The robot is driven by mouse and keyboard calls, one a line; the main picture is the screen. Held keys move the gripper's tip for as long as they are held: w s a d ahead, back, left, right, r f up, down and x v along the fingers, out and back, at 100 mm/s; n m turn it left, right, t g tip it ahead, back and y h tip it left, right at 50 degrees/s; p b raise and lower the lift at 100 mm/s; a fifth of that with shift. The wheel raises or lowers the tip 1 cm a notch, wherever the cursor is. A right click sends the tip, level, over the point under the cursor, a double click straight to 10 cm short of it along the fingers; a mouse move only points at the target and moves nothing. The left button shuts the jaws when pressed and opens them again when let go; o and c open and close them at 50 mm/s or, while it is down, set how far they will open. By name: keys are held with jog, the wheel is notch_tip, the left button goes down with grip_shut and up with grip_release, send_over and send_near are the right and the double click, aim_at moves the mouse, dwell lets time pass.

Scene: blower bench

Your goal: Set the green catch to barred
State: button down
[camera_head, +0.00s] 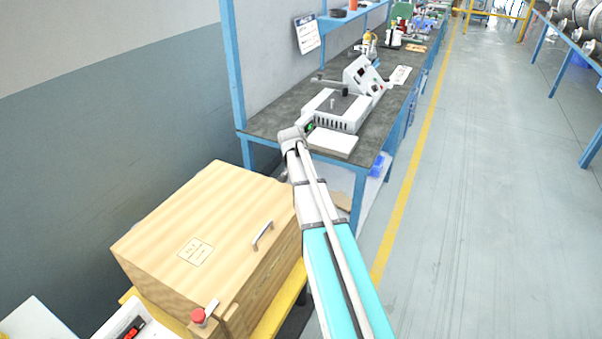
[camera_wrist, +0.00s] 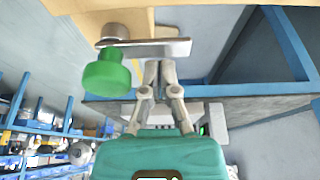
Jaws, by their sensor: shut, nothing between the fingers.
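The green catch (camera_wrist: 106,75) shows in the wrist view at the upper left, as a round green knob on a flat metal bar. The bar (camera_wrist: 158,47) runs roughly level across the picture, in front of a pale wooden surface. My gripper (camera_wrist: 160,64) is shut and empty. Its fingertips are at the lower edge of the bar, to the right of the knob; I cannot tell whether they touch it. In the head view I cannot make out the green catch, and my fingers are hidden there.
A wooden box (camera_head: 180,225) with a metal handle (camera_head: 262,235) and a red knob (camera_head: 198,316) stands at lower left. A dark-topped workbench (camera_head: 285,112) carries a white device (camera_head: 338,108). Open floor (camera_head: 480,200) lies to the right.

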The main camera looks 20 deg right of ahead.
jog(key=shift+a+n, duration=0.2)
jog(key=shift+n, duration=0.2)
